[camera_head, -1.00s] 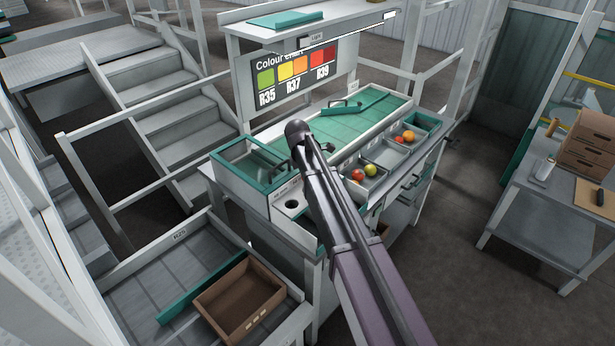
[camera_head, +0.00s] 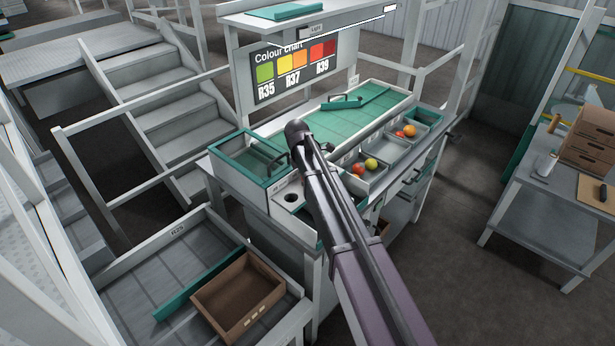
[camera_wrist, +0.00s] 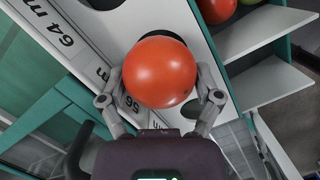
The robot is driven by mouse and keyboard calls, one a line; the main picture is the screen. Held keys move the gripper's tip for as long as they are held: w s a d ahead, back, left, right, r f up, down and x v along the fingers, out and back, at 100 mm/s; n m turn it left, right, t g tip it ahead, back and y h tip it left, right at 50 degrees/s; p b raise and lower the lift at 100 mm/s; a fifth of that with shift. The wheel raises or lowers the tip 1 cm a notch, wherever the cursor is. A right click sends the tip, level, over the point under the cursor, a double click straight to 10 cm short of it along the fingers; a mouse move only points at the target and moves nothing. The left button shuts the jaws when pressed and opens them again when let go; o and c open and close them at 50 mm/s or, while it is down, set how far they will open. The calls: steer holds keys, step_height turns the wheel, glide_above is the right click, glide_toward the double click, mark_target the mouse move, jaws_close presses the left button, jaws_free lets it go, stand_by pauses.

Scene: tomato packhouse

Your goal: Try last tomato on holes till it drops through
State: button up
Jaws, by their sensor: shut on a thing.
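A red-orange tomato (camera_wrist: 160,72) sits between the two fingers of my gripper (camera_wrist: 160,88) in the wrist view, and they are shut on it. It is over a white sizing plate (camera_wrist: 85,42) with labels "64 m" and "56". A dark hole (camera_wrist: 148,22) shows partly beyond the tomato, and another dark hole (camera_wrist: 103,3) is cut by the top edge. I cannot tell whether the tomato touches the plate. In the head view my arm hides gripper and tomato; one round hole (camera_head: 291,197) shows left of the arm.
Grey bins (camera_head: 372,190) at the bench's right hold a few tomatoes. A green-rimmed tray (camera_head: 222,170) stands left of the plate, and a green sorting bed (camera_head: 345,125) lies behind. A cardboard box (camera_head: 215,300) is at lower left. A side table (camera_head: 540,205) stands right.

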stand_by(0.3)
steer(key=o, duration=0.6)
steer(key=shift+s, duration=0.1)
stand_by(1.1)
steer(key=shift+r, duration=0.2)
steer(key=shift+r+p, duration=3.35)
steer(key=shift+p, duration=0.2)
